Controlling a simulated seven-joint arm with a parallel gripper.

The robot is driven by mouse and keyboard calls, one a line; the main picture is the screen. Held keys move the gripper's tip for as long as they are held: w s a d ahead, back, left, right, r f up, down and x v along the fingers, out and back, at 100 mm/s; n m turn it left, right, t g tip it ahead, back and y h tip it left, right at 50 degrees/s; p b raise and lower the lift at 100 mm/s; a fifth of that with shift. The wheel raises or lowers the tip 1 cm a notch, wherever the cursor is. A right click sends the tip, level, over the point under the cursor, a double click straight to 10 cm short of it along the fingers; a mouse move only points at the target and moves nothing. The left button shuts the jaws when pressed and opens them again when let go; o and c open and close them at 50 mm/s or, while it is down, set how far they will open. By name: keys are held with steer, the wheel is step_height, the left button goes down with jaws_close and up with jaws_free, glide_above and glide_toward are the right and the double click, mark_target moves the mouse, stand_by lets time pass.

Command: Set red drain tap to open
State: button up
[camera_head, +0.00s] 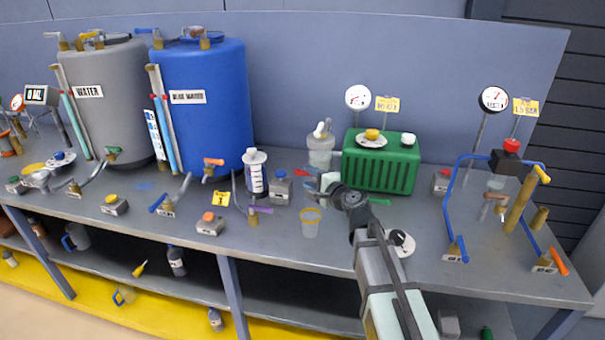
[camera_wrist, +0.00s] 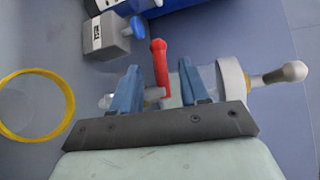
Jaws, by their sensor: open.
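The red drain tap (camera_wrist: 159,62) shows in the wrist view as a red lever with a rounded end. It stands roughly upright in the picture, between the two blue fingers of my gripper (camera_wrist: 158,90). The fingers are apart, with a gap on each side of the lever, and do not visibly grip it. The tap's lower end is partly hidden by the gripper.
A yellow-rimmed clear cup (camera_head: 311,222) stands just in front of my gripper; it also shows in the wrist view (camera_wrist: 68,105). A grey box (camera_head: 280,190) with a blue knob is to the left. A green ribbed tank (camera_head: 380,170) stands behind to the right.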

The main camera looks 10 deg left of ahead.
mark_target(305, 175)
steer(key=shift+x, duration=2.7)
steer(key=shift+c, duration=0.3)
jaws_close()
